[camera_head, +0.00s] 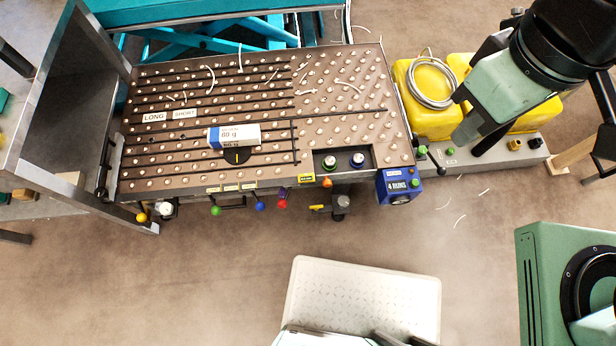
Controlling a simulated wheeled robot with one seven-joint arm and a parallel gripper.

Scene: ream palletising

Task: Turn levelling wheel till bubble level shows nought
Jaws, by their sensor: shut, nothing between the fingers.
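I cannot single out the levelling wheel for sure. A grey fitting with a dark round foot (340,204) hangs at the table's front edge, small and partly hidden by the table. A black half-round piece with a yellow mark (238,156) lies on the ball-studded table (350,122), just below a blue and white ream packet (234,135). I cannot tell whether it is the bubble level, and no bubble reading is legible. My gripper (472,140) is shut and empty at upper right, near the yellow containers and well right of the table.
Coloured knobs (260,206) line the table's front edge. A blue box marked 4 RUNS (398,186) sits at its right corner. Yellow containers (432,112) stand right of the table. A green machine (560,285) is at lower right. Floor (200,285) is open in front.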

